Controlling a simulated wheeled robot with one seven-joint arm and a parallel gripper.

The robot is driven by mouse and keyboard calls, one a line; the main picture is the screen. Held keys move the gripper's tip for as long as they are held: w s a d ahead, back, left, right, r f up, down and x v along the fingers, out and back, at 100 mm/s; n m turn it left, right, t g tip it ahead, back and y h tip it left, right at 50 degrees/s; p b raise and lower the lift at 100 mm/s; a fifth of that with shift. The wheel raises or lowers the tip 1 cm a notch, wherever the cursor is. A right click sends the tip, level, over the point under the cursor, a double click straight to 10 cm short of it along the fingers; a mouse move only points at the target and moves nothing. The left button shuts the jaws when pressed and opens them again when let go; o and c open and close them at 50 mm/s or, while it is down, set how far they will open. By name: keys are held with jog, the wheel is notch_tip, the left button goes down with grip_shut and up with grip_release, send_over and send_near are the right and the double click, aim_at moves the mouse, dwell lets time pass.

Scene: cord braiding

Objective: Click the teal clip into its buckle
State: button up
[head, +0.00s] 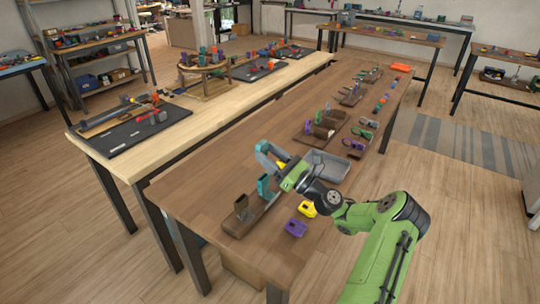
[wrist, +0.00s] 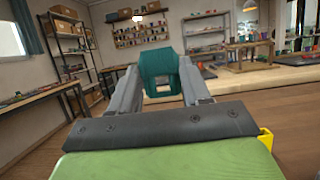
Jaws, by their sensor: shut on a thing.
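The teal clip (wrist: 155,72) is between my gripper's fingertips (wrist: 156,84) in the wrist view, a broad teal frame with an opening.
A grey-brown upright piece (head: 243,211) shares the base. A yellow block (head: 307,209) and a purple block (head: 295,228) lie on the table (head: 200,190) to the right. The table's near left corner is clear.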

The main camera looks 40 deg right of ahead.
jog(key=shift+f, duration=0.15)
jog(key=shift+f+b, duration=2.6)
jog(key=shift+f, duration=0.7)
jog(key=shift+s+p, duration=0.15)
jog(key=shift+p, duration=0.2)
jog(key=shift+f, duration=0.25)
jog(key=o, duration=1.5)
